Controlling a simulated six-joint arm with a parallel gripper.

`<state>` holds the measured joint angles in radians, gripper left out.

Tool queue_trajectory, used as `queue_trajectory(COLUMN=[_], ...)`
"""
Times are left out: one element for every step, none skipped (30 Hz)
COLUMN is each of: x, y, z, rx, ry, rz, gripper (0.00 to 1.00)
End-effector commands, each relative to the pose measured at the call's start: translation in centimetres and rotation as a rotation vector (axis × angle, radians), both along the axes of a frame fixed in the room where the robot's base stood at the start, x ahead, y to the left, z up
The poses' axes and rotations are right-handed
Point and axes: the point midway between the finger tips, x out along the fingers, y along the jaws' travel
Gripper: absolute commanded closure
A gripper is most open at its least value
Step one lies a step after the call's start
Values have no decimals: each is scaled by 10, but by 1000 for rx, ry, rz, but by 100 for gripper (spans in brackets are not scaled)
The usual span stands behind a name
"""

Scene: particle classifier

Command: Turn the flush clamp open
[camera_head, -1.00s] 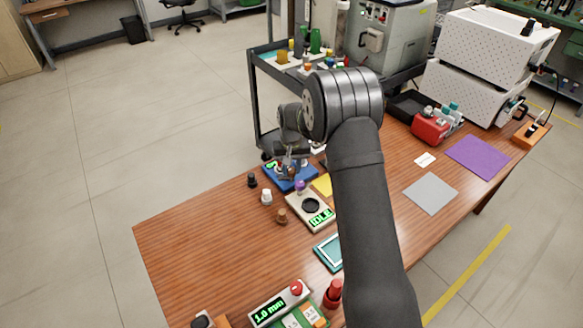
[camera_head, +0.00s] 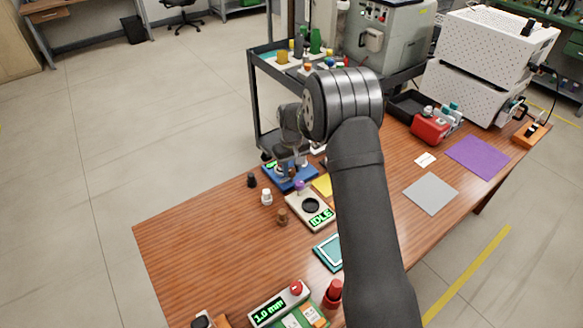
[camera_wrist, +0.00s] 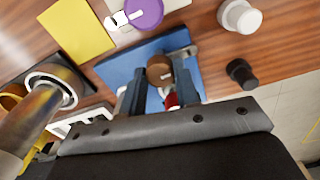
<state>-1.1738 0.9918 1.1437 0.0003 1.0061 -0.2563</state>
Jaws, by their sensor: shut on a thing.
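The blue device (camera_head: 302,184) sits on the table's far left part, under my gripper (camera_head: 290,166). In the wrist view its blue plate (camera_wrist: 119,69) lies below my fingers, and a brown round cap with a pale mark, which looks like the flush clamp (camera_wrist: 157,70), shows between them. My gripper (camera_wrist: 162,92) is shut on the clamp, one finger on each side. A small red part (camera_wrist: 171,100) shows just under the cap. The fingers hide much of the device, and I cannot tell how far the clamp is turned.
A grey box reading IDLE (camera_head: 318,219) with a purple knob (camera_head: 299,187) stands close by. A black (camera_head: 251,180), a white (camera_head: 267,197) and a brown small piece (camera_head: 282,216) stand nearby. A yellow sheet (camera_wrist: 75,29) lies beside the device.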

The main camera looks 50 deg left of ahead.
Motion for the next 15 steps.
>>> queue_trajectory(x=[0, 0, 0, 0, 0, 0, 0, 0, 0, 0, 0, 0, 0, 0, 0], y=[0, 0, 0, 0, 0, 0, 0, 0, 0, 0, 0, 0, 0, 0, 0], z=[0, 0, 0, 0, 0, 0, 0, 0, 0, 0, 0, 0, 0, 0, 0], rx=[1, 1, 1, 1, 1, 1, 1, 1, 1, 1, 1, 1, 0, 0, 0], ry=[-1, -1, -1, -1, -1, -1, -1, -1, -1, -1, -1, -1, 0, 0, 0], rz=[2, 2, 1, 1, 1, 1, 1, 1, 1, 1, 0, 0, 0, 0, 0], gripper=[94, 94, 94, 94, 67, 60, 54, 49, 49, 49, 49, 49, 49, 49, 49])
